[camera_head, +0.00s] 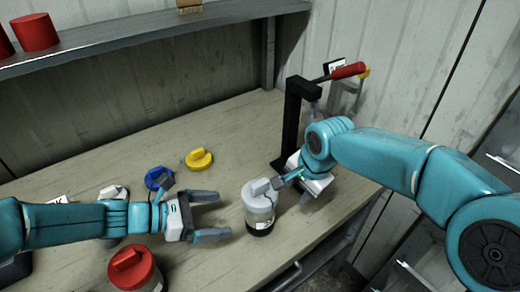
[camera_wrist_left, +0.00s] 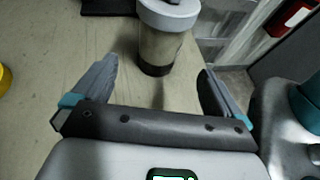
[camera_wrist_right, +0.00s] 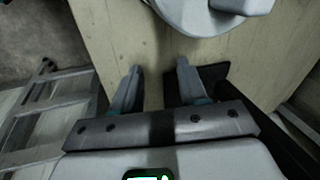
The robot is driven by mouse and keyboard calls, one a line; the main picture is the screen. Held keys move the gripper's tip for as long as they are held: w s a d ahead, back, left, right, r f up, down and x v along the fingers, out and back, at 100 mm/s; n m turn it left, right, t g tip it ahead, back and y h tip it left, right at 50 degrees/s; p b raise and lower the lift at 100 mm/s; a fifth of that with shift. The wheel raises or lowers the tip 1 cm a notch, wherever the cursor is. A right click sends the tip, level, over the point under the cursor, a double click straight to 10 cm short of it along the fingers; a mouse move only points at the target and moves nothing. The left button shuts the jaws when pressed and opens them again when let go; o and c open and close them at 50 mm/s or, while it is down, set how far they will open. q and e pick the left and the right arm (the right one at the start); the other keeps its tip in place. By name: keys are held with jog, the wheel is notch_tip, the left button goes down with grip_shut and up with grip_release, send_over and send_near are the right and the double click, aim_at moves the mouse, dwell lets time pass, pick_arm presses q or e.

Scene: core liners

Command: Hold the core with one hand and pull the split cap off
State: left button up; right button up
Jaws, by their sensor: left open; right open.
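The core is a clear, grey-brown cylinder with a dark base, standing upright on the bench in the head view (camera_head: 261,222). A light grey cap (camera_head: 257,192) with a raised grip sits on its top. The core also shows in the left wrist view (camera_wrist_left: 160,48), ahead of the fingers. My left gripper (camera_head: 216,214) is open and empty, just left of the core, its fingers pointing at it. My right gripper (camera_head: 293,188) is open, to the right of the cap. In the right wrist view, the cap (camera_wrist_right: 190,14) lies beyond the open fingertips. I see no grip on either part.
Yellow (camera_head: 199,159) and blue (camera_head: 158,177) caps lie on the bench (camera_head: 236,128). A red-capped container (camera_head: 133,268) stands at the front left. A black stand with a red-handled lever (camera_head: 347,71) rises behind my right gripper. A shelf (camera_head: 150,37) runs above the back.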

aim_at(259, 212)
jog(key=a+r, duration=0.3)
jog(key=r, duration=0.1)
jog(key=s+a+r+g+h, duration=0.1)
jog(key=a+r, duration=0.2)
jog(key=r, duration=0.2)
jog(key=s+a+r+g, duration=0.1)
jog(key=a+r, duration=0.2)
jog(key=r, duration=0.2)
jog(key=shift+h, duration=0.4)
jog(key=shift+s+r+g, duration=0.15)
jog(key=shift+s+g, duration=0.1)
jog(key=shift+g, duration=0.05)
pick_arm(q)
jog(key=x, duration=1.2)
jog(key=c, duration=1.5)
